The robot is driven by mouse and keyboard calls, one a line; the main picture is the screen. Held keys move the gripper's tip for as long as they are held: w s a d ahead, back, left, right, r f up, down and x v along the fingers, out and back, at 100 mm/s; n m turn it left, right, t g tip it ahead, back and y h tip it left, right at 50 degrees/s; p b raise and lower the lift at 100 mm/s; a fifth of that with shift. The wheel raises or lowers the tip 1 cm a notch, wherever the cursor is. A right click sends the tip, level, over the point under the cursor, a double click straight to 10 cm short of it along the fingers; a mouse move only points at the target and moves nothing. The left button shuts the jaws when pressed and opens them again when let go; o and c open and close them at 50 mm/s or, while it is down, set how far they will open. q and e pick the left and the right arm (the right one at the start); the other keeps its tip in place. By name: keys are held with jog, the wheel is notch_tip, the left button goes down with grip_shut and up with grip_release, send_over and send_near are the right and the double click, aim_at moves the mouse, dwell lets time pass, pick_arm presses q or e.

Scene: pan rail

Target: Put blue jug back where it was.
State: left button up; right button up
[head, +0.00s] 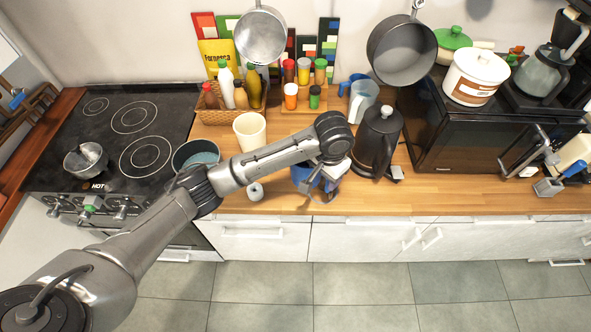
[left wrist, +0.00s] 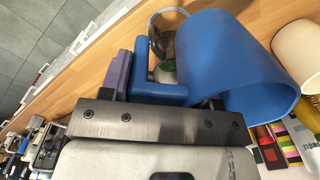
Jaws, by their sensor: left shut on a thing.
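The blue jug (head: 299,174) is over the front part of the wooden counter in the head view, mostly hidden behind my left arm. In the left wrist view the blue jug (left wrist: 222,62) is large and close, with its open mouth toward the lower right. My left gripper (head: 322,181) is at the jug's right side. In the left wrist view the gripper (left wrist: 145,82) is shut on the jug's handle. I cannot tell whether the jug's base touches the counter. My right gripper is not in view.
A black kettle (head: 378,141) stands right of the gripper. A cream cup (head: 250,131) and a pot (head: 196,154) stand to the left, and a small white roll-like item (head: 255,191) near the front edge. A grey-blue pitcher (head: 364,101) is behind. Counter (head: 450,200) is clear at front right.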

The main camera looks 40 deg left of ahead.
pick_arm(q)
jog(key=shift+w+a+f+p, duration=0.2)
jog(key=shift+w+a+f, duration=0.55)
jog(key=shift+a+f, duration=0.95)
jog(key=shift+w+a+f+p, duration=0.15)
jog(key=shift+w+a+f, duration=0.55)
jog(key=shift+a+f, duration=1)
jog(key=shift+w+a+f+p, duration=0.2)
jog(key=shift+w+a+f, duration=0.55)
jog(key=shift+a+f, duration=0.95)
jog(key=shift+d+f, duration=0.2)
jog(key=shift+f, duration=0.1)
jog(key=o, duration=1)
